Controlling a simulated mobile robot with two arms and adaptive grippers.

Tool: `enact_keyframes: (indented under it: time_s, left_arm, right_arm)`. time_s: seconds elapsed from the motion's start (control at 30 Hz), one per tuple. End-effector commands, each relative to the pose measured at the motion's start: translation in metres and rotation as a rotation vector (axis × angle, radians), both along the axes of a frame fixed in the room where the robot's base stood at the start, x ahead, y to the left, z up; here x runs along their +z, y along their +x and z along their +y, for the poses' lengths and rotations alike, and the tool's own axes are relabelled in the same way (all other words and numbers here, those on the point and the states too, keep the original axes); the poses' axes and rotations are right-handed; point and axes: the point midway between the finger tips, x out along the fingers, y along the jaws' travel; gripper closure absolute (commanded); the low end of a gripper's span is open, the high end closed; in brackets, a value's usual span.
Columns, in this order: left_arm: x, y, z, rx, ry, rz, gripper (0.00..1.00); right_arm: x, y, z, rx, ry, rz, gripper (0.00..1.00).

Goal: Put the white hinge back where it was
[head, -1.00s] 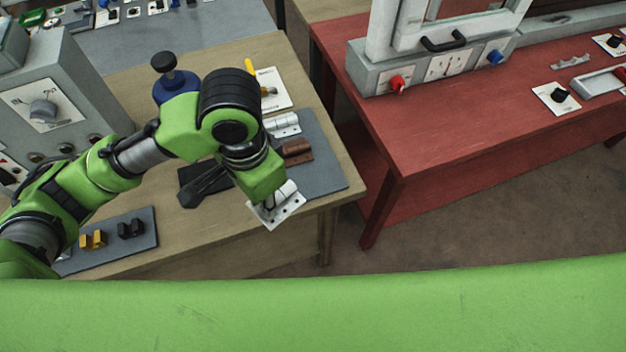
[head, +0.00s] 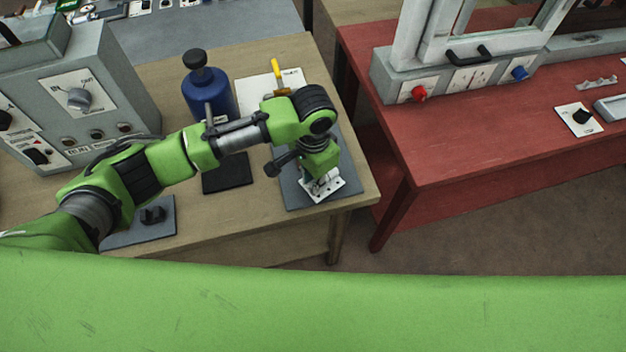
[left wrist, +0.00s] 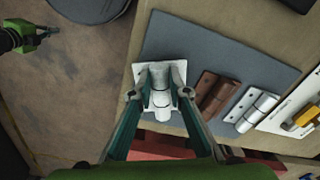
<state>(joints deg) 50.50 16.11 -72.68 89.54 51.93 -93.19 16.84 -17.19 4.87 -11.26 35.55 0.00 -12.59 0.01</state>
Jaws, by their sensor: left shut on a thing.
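My left gripper (head: 322,178) is shut on the white hinge (head: 328,188), above the front right part of the grey mat (head: 293,192). In the left wrist view, the white hinge (left wrist: 165,78) sits between the two fingers (left wrist: 160,98), its barrel pinched and its plate overlapping the mat's edge (left wrist: 215,50). I cannot tell whether the plate touches the mat. A brown hinge (left wrist: 215,93) and a silver hinge (left wrist: 250,109) lie in a row beside it. My right gripper (left wrist: 45,33) seems to show small at the left edge; its jaws are unclear.
A blue bottle (head: 207,92) and a black pad (head: 228,174) are on the wooden table (head: 150,75). A white plate with a yellow handle (head: 277,73) is behind the mat. A grey control box (head: 120,90) stands left; a red table (head: 440,140) stands right, across a gap.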

Motion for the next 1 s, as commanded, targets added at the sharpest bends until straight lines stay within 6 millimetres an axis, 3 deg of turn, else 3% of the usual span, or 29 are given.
enact_keyframes:
  time_s: [0.1, 0.5, 0.53, 0.57, 1.0]
  left_arm:
    - [-0.009, 0.000, 0.000, 0.000, -0.001, 0.000, 1.00]
    - [-0.016, 0.000, 0.000, 0.000, -0.002, -0.001, 1.00]
    - [-0.015, 0.000, 0.000, 0.000, -0.002, -0.001, 0.75]
    - [-0.015, 0.000, 0.000, 0.000, -0.002, -0.001, 0.68]
    - [-0.010, 0.000, -0.001, -0.001, -0.003, -0.001, 0.66]
  right_arm:
    - [0.008, 0.000, 0.001, 0.001, 0.001, 0.000, 1.00]
    - [0.007, -0.001, 0.011, 0.002, 0.013, 0.002, 1.00]
    - [0.007, -0.001, 0.011, 0.002, 0.013, 0.002, 1.00]
    - [0.007, -0.001, 0.011, 0.002, 0.013, 0.002, 1.00]
    - [0.005, -0.001, 0.006, 0.004, 0.007, 0.001, 1.00]
